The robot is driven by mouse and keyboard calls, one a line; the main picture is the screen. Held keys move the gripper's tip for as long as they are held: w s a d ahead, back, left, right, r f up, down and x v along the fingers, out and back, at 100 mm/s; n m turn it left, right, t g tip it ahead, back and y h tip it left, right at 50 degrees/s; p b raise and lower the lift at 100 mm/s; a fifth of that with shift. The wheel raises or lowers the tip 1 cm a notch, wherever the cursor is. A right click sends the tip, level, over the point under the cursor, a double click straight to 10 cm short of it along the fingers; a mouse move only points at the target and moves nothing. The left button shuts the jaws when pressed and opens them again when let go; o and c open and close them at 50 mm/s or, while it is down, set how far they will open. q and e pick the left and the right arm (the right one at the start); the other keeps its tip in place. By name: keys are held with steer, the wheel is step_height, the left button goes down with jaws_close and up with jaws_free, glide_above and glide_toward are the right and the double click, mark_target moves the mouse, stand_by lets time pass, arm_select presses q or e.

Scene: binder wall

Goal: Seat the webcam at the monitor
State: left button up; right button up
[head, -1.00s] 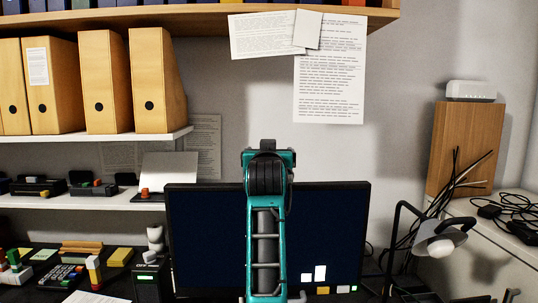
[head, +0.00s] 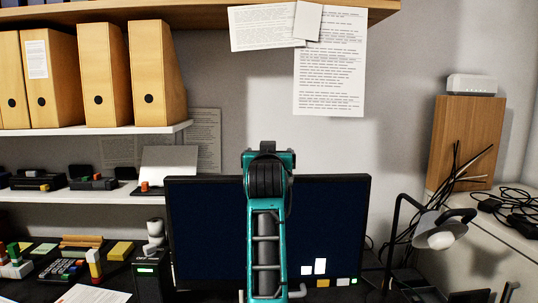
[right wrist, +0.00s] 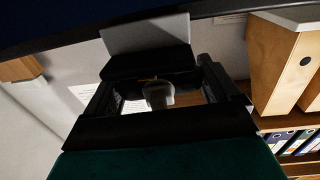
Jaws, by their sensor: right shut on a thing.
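The dark monitor (head: 215,230) stands in the middle of the head view, its screen partly covered by a teal arm of mine. The gripper on that arm is hidden in the head view. In the right wrist view my right gripper (right wrist: 155,80) is shut on a dark bar-shaped thing, which I take to be the webcam (right wrist: 150,66). A pale grey rounded piece shows below the bar, between the fingers; whether it belongs to the webcam I cannot tell. A dark edge, seemingly the monitor (right wrist: 120,14), crosses the top of this view. My left gripper is in neither view.
Binders (head: 100,75) stand on a shelf at the left. A black box (head: 148,277) with a pale upright piece on it stands left of the monitor. A desk lamp (head: 440,232) and loose cables stand at the right. The wall above the monitor is free except for pinned papers (head: 330,70).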

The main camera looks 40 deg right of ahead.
steer(key=shift+f, duration=0.45)
steer(key=o, duration=0.9)
steer(key=shift+f, duration=0.1)
steer(key=b+v, duration=0.1)
steer(key=v, duration=1.2)
